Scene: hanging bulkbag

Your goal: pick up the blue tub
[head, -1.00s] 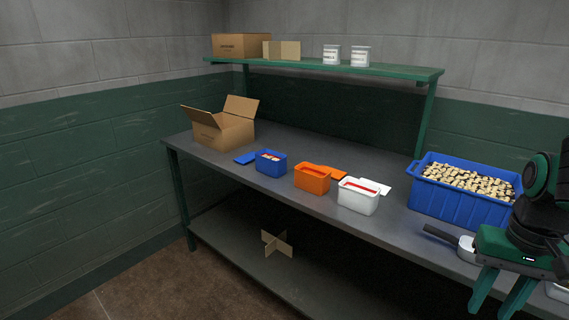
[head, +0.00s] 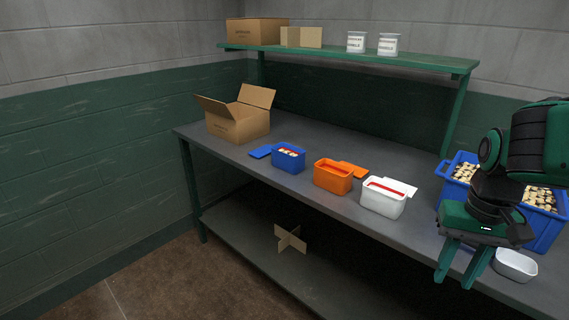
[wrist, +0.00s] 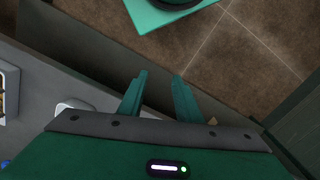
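The small blue tub (head: 288,158) stands upright on the grey workbench, left of the orange tub, with light and red contents showing inside. Its blue lid (head: 261,152) lies on the bench just left of it. My gripper (head: 454,282) is at the right of the head view, pointing down by the bench's front edge, well apart from the blue tub. In the wrist view my gripper (wrist: 158,78) has its two green fingers apart with nothing between them. The blue tub cannot be made out in the wrist view.
An orange tub (head: 333,177) and a white tub (head: 384,198) stand right of it, each with a lid beside. An open cardboard box (head: 238,122) is behind left. A large blue crate (head: 455,168), partly hidden, and a white bowl (head: 516,265) are right. A shelf (head: 350,56) hangs above.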

